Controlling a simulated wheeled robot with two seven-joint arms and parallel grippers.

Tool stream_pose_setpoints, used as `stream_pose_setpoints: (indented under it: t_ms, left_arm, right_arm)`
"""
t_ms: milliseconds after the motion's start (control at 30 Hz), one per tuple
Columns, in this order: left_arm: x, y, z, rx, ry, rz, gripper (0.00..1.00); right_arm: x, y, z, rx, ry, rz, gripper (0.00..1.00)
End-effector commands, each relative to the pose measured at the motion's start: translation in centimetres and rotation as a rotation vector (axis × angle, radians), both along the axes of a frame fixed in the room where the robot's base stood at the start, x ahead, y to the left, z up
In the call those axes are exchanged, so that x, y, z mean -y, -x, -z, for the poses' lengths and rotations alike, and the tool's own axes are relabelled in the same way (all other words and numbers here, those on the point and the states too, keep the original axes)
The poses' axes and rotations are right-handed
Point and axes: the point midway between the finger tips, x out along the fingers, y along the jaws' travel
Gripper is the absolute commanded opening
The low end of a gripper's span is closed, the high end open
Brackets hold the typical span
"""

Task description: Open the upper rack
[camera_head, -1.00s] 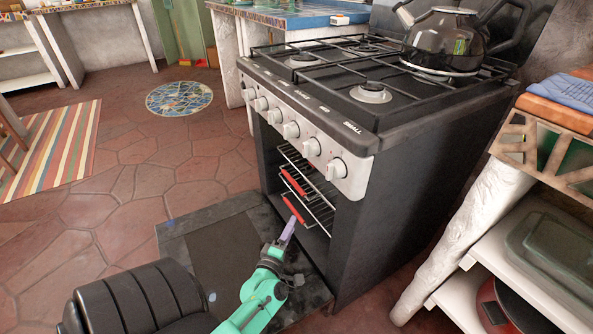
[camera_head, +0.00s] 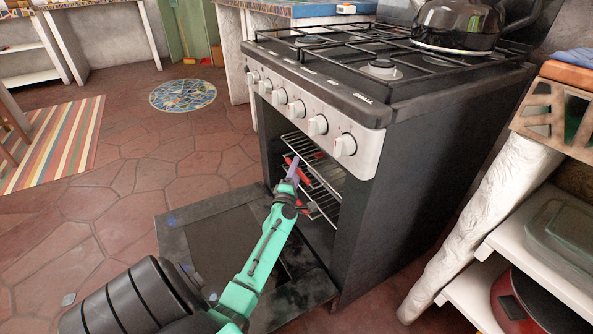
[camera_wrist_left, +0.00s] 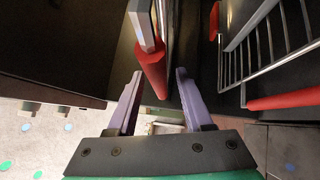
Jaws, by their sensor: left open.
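The oven's upper rack (camera_head: 318,152) is a wire grid inside the open oven. Its red handle (camera_wrist_left: 150,68) shows between and just beyond my fingertips in the left wrist view. The lower rack (camera_head: 328,206) sits below it, and its red handle (camera_wrist_left: 285,102) lies to the right in the wrist view. My left gripper (camera_head: 293,172), with lilac fingers, is at the oven mouth in front of the racks and partly hides the upper handle. It is open in the wrist view (camera_wrist_left: 159,76), and contact with the handle cannot be told. My right gripper is not in view.
The oven door (camera_head: 185,225) is folded down flat under my left arm. The stove's knobs (camera_head: 297,109) are above the opening, and a black kettle (camera_head: 455,25) stands on top. A shelf unit (camera_head: 495,240) is close on the right.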

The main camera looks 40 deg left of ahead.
Motion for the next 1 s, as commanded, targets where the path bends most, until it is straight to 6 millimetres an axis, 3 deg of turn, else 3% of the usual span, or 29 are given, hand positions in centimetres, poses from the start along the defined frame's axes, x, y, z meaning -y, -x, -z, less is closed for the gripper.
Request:
stream_pose_setpoints:
  t_ms: [167,300,1000]
  left_arm:
    - [0.00,0.00,0.00,0.000,0.000,0.000,0.51]
    - [0.02,0.01,0.01,-0.001,0.000,0.000,0.01]
    - [0.08,0.03,0.09,-0.002,0.001,0.001,0.00]
  right_arm:
    - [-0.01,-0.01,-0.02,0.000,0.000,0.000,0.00]
    - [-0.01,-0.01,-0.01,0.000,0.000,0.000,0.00]
    - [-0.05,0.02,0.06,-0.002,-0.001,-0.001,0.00]
